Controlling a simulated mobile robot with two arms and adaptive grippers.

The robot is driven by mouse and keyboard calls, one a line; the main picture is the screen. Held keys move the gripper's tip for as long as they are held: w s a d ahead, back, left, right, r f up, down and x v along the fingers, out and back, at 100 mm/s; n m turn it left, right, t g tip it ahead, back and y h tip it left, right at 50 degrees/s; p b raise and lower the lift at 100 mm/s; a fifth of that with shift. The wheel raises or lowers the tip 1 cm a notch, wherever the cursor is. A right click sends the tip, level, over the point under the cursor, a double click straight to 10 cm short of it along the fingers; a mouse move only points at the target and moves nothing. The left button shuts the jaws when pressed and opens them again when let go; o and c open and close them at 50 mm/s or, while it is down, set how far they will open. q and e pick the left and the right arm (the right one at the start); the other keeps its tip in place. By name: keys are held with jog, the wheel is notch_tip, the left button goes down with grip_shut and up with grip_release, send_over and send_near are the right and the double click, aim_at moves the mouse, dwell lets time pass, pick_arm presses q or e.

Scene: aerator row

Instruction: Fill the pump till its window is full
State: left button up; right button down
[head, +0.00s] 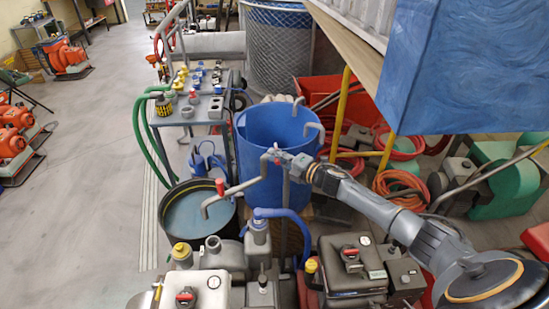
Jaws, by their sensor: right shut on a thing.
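My right arm reaches in from the right, and its gripper (277,156) is shut on the upper end of a bent grey-and-red pipe piece (243,187). Below stands a grey pump (205,288) with a yellow cap (181,251), an upright open-looking port (213,244), a red switch and a round pale face (214,282). I cannot tell whether that face is its window, or its level. A second pump (350,262) stands to the right. My left gripper is out of view.
A large blue barrel (252,150) stands behind the pipe piece, with grey hooked pieces on its rim. A blue jug (207,158) is by the tub. A grey bench (190,114) carries small fittings. A blue block (465,65) overhangs at right.

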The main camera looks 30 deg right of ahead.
jog(key=shift+s+f, duration=0.1)
dwell(0.3)
jog(key=c, duration=1.3)
grip_release()
jog(key=shift+c, duration=0.2)
jog(key=v, duration=1.2)
